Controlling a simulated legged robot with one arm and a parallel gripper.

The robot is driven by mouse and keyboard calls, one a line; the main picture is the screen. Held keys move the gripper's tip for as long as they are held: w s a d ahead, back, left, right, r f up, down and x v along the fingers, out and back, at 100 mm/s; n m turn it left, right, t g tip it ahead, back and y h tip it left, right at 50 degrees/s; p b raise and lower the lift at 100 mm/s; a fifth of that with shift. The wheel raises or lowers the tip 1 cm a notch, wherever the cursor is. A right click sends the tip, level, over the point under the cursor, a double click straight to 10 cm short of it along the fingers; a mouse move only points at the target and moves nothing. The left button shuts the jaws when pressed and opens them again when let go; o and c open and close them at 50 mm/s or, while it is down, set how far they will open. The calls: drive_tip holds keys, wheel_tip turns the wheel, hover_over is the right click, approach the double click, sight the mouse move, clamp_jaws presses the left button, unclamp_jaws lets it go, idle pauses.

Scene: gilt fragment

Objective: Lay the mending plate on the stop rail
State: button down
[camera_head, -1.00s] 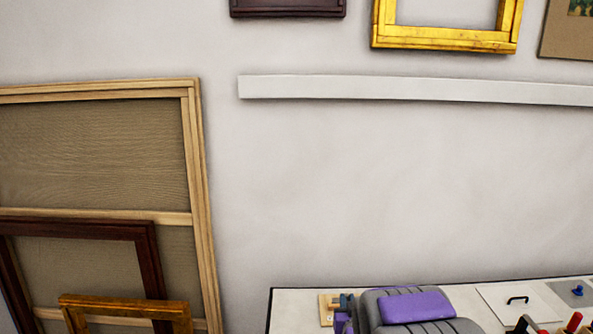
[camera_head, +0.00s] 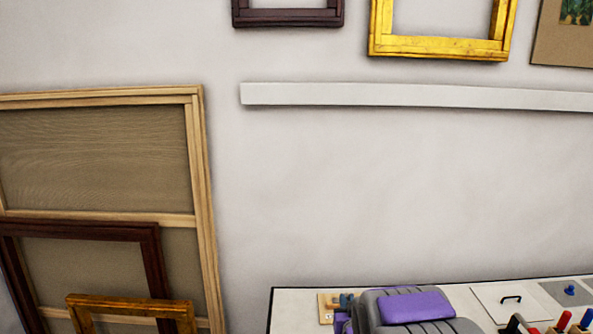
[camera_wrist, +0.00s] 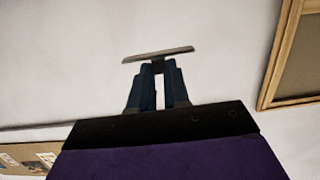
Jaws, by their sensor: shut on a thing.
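The mending plate appears to be the thin, flat grey-brown bar (camera_wrist: 157,54) across my fingertips in the wrist view. My gripper (camera_wrist: 158,69) is shut on it, with dark blue fingers below the bar. The bar sticks out past the fingers on both sides and tilts slightly, its right end higher. Plain pale wall is behind it. A long white rail (camera_head: 420,97) runs across the wall in the head view; I cannot tell for sure that it is the stop rail. My gripper and the bar cannot be made out in the head view.
A large stretcher frame (camera_head: 200,200) leans at left, with a dark frame (camera_head: 152,260) and a gilt frame (camera_head: 130,304) before it. Above the rail hang a gold frame (camera_head: 440,47) and a dark frame (camera_head: 288,18). A white bench top (camera_head: 291,305) with tools lies below. The wall between is bare.

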wheel_tip(320, 180, down, 6)
drive_tip(key=b, duration=0.4)
drive_tip(key=shift+r+b, duration=0.2)
drive_tip(key=shift+b, duration=0.1)
